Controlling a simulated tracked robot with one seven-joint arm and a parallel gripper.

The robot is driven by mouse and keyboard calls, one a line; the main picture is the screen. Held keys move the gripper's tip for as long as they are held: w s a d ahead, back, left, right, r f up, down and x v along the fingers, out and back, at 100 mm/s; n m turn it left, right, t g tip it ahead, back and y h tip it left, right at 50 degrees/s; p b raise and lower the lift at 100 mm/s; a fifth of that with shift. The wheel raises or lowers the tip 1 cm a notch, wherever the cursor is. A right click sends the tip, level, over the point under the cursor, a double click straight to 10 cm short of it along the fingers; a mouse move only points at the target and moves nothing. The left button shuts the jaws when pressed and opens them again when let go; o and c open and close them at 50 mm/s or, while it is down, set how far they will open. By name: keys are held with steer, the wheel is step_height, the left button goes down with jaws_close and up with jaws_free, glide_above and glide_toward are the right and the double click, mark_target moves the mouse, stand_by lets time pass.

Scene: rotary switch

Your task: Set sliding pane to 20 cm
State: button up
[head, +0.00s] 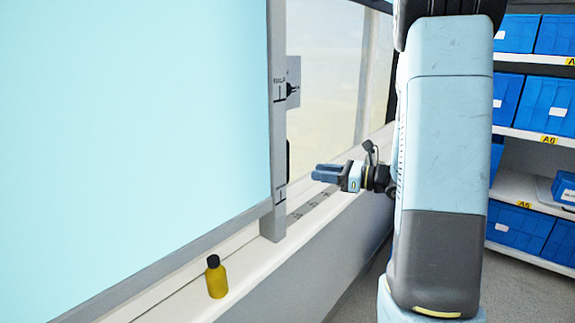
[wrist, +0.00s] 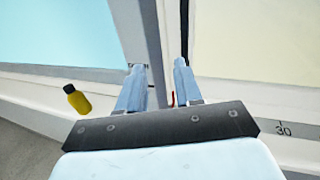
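The sliding pane (head: 140,110) is a large light blue sheet in a grey frame, filling the left of the head view. Its upright grey edge (head: 278,130) stands over the white sill. The pane also shows at the upper left of the wrist view (wrist: 70,35), with its grey upright (wrist: 148,30) behind the fingers. My gripper (head: 318,173) is right of that edge. In the wrist view my gripper (wrist: 157,68) has its fingers apart, with the upright seen between them; contact cannot be told. A scale mark "30" (wrist: 283,131) shows on the sill, and a small red mark (wrist: 173,98) between the fingers.
A yellow bottle with a dark cap (head: 216,278) stands on the sill (head: 240,262) left of the upright; it also shows in the wrist view (wrist: 77,100). Shelves with blue bins (head: 545,105) stand at the right, behind my arm. Grey floor is clear below.

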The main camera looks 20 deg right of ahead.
steer(key=w+d+f+m+t, duration=0.1)
steer(key=w+d+m+t, duration=0.1)
steer(key=d, duration=0.1)
glide_above(288, 181)
steer(key=shift+w+h, duration=0.3)
steer(key=shift+w, duration=0.1)
jaws_close()
stand_by(0.4)
stand_by(0.3)
